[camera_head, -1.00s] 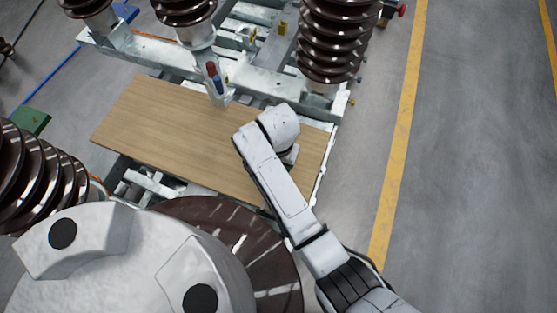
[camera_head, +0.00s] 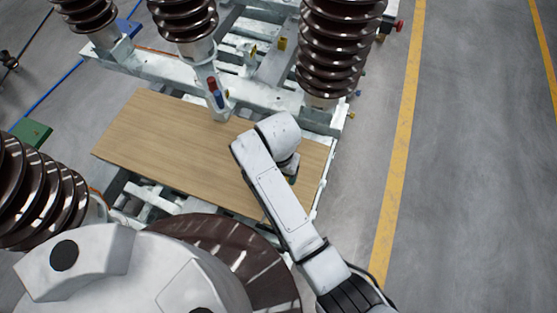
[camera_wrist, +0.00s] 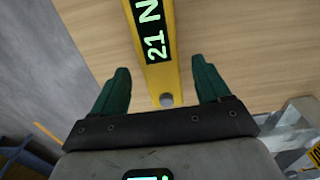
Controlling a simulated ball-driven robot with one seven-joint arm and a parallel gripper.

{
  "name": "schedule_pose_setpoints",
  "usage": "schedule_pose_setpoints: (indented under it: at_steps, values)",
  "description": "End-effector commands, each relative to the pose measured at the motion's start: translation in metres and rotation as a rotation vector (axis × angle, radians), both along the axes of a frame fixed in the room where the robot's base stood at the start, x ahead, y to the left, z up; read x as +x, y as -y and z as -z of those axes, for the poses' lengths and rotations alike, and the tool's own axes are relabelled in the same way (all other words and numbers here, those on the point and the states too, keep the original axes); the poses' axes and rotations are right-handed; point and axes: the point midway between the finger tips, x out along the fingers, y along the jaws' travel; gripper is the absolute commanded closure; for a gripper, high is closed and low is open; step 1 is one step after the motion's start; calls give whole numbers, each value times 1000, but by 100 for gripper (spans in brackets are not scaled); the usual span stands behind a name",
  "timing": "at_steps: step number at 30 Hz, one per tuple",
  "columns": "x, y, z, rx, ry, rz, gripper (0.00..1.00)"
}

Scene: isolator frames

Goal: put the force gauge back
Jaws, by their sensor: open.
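The force gauge (camera_wrist: 154,45) is a yellow bar with a dark display reading "21 N" in green, seen in the wrist view. It runs from the top edge down between the green fingers of my gripper (camera_wrist: 160,78), ending in a round grey tip. The fingers stand apart, one on each side, with a gap to the gauge. Wood-grained board (camera_wrist: 240,40) lies behind it. In the head view my gripper is mostly hidden behind my arm, over the right part of the board (camera_head: 150,140). The gauge cannot be made out there.
Brown ribbed insulators (camera_head: 340,45) stand on the pale metal frame (camera_head: 160,68) behind the board. A pale bracket with a red and blue part (camera_head: 215,92) rises at the board's back edge. Another insulator (camera_head: 40,190) stands at left. Open floor (camera_head: 470,150) lies to the right.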

Motion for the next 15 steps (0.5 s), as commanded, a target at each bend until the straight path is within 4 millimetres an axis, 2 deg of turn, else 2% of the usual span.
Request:
schedule_pose_setpoints:
  at_steps: [3, 9, 15]
  values:
    - [1, -1, -26, 3, 4, 0, 24]
    - [1, 0, -66, 3, 4, 0, 24]
    - [1, 0, -89, 1, 1, 0, 24]
